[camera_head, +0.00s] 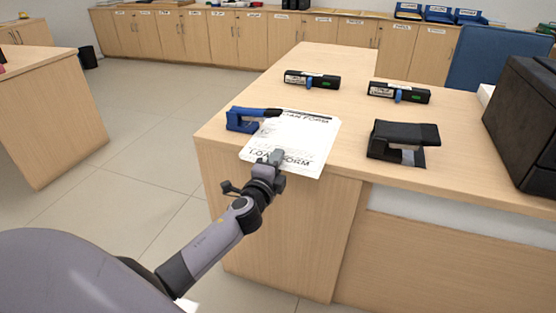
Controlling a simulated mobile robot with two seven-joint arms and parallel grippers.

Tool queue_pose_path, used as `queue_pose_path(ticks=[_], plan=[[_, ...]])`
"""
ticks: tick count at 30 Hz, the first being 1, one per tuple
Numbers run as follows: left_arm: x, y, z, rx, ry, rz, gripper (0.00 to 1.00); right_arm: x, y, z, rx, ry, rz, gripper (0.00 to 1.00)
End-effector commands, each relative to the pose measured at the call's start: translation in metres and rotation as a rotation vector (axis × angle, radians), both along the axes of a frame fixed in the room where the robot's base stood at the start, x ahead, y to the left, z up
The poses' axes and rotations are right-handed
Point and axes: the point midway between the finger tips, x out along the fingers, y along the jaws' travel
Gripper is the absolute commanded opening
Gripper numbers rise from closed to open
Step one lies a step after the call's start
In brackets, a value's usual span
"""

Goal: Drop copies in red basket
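White papers headed LOAN FORM (310,140) lie on the near left corner of the wooden counter; two headings show, so more than one sheet seems to lie there, overlapping. My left gripper (272,157) is at the near edge of the papers, its tip over the lower heading. Whether its fingers are open or shut on a sheet cannot be made out. My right gripper is not in view. No red basket can be made out; only a small red patch (2,57) shows at the left picture edge, on another desk.
A blue stapler (240,121) stands left of the papers, touching or close to them. A black stapler (404,137) stands to the right. Two black stamp-like devices (312,79) (399,92) lie behind. A large black box (525,120) is at right. The floor at left is clear.

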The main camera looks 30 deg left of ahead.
Motion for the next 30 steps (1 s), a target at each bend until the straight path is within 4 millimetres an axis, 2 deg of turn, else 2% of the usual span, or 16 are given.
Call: queue_pose_path(ticks=[3, 7, 14, 21, 30], plan=[[0.0, 0.0, 0.0, 0.0, 0.0, 0.0, 0.21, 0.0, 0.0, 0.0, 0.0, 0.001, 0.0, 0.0], [0.0, 0.0, 0.0, 0.0, 0.0, 0.0, 0.0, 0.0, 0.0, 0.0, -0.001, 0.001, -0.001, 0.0], [0.0, 0.0, 0.003, 0.0, -0.001, 0.0, 0.0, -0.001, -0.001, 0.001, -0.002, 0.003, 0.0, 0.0], [0.0, 0.0, 0.027, 0.001, -0.001, 0.0, 0.0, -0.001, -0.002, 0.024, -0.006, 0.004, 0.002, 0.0], [-0.001, 0.0, 0.026, 0.0, 0.0, 0.0, 0.0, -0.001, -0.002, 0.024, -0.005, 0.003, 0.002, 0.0]])
